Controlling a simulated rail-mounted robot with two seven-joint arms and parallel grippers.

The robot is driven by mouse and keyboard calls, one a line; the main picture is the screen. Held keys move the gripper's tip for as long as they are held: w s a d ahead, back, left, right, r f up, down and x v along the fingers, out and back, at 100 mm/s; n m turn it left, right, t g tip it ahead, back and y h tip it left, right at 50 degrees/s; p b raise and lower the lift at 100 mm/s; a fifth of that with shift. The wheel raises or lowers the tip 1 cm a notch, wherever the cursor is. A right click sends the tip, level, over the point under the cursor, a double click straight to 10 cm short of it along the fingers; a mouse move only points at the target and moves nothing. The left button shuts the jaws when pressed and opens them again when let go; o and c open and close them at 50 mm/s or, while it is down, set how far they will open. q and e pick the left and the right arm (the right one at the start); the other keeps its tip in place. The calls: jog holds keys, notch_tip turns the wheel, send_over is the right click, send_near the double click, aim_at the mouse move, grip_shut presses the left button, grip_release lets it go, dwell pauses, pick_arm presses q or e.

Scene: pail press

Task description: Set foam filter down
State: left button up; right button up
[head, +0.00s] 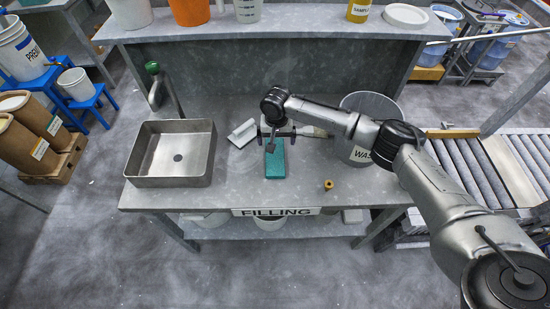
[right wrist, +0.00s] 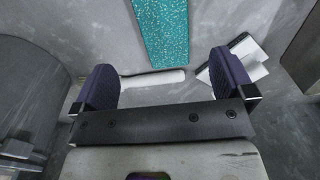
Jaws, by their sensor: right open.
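The foam filter is a teal, speckled block (head: 275,160) lying on the grey filling bench, right of the sink. It also shows at the top middle of the right wrist view (right wrist: 162,32). My right gripper (head: 276,138) is over the filter's far end in the head view. In the right wrist view its two dark purple fingers (right wrist: 163,80) are spread apart with nothing between them, and the filter lies beyond the fingertips. My left gripper is not in view.
A grey bin labelled WAS (head: 360,153) stands right, partly behind my arm. A small yellow-brown fitting (head: 328,185) lies near the front edge.

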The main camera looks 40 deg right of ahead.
send_over(275, 156)
notch_tip(275, 156, down, 5)
jog(key=shift+s+d+r+b, duration=0.15)
jog(key=shift+r+b, duration=0.05)
jog(key=shift+b, duration=0.1)
jog(key=shift+f+b, duration=0.7)
jog(key=shift+f, duration=1.95)
jog(key=shift+c, duration=0.2)
jog(key=c, duration=0.9)
jog(key=shift+c, duration=0.3)
jog(key=shift+r, duration=0.1)
